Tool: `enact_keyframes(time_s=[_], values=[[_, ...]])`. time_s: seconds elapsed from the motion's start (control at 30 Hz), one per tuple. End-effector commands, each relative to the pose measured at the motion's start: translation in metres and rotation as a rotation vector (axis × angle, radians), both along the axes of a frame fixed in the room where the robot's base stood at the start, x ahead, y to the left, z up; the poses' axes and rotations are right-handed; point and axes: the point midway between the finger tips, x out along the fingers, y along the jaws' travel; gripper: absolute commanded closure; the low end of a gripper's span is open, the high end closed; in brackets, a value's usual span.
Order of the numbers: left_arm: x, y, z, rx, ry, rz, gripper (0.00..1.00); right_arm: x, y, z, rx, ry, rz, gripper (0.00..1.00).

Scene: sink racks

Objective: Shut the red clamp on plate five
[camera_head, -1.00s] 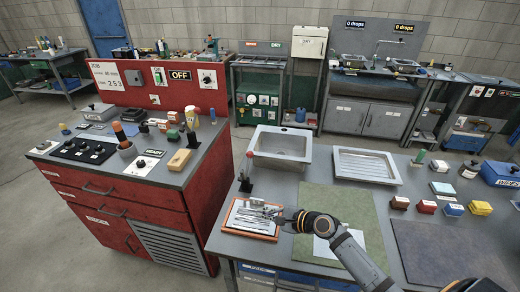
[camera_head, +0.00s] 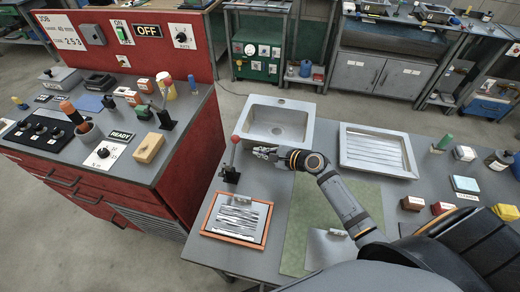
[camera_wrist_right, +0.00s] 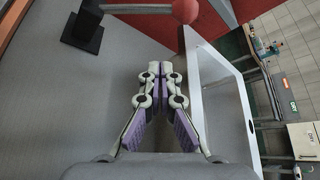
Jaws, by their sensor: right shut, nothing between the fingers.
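A clamp (camera_head: 231,174) with a black base and an upright lever topped by a red ball (camera_head: 235,139) stands on the grey bench, left of the sink. In the right wrist view its red ball (camera_wrist_right: 185,11) is at the top and its black base (camera_wrist_right: 82,32) at the upper left. My right gripper (camera_head: 262,152) is to the right of the lever, apart from it, near the sink's front edge. In the right wrist view its fingertips (camera_wrist_right: 160,70) are together and empty. I can read no plate number. My left gripper is not in view.
An orange-edged tray (camera_head: 230,240) with striped metal pieces lies in front of the clamp. The sink (camera_head: 258,103) and a ribbed drainer (camera_head: 352,163) stand behind my right arm. A red cabinet (camera_head: 137,209) with controls and a wooden block (camera_head: 149,147) stands at the left.

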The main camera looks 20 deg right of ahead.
Motion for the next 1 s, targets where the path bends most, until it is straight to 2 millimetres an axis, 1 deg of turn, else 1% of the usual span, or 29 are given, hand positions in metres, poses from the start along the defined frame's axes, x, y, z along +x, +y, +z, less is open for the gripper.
enact_keyframes(time_s=[0.03,0.07,0.23,0.3,0.37,0.4,0.5,0.77,1.0], values=[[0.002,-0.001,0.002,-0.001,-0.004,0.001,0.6,0.01,0.007,-0.002,0.006,-0.001,-0.002,1.0],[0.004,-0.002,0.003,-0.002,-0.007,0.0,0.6,0.015,0.011,-0.005,0.007,-0.001,-0.001,1.0],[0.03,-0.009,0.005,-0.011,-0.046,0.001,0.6,0.043,0.03,-0.02,0.004,0.0,-0.001,1.0],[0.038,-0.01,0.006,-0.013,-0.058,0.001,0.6,0.053,0.038,-0.025,0.003,0.0,0.001,1.0],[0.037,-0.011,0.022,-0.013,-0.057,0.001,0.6,0.047,0.044,-0.011,0.0,0.0,0.003,1.0],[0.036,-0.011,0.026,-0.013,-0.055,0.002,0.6,0.044,0.046,-0.007,0.0,0.001,0.002,1.0],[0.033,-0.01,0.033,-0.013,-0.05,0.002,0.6,0.039,0.053,0.001,0.0,0.001,0.002,1.0],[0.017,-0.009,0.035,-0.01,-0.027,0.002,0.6,0.035,0.057,0.004,-0.002,0.0,0.001,1.0],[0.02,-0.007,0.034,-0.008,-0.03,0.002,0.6,0.035,0.057,0.004,-0.002,-0.002,0.001,1.0]])
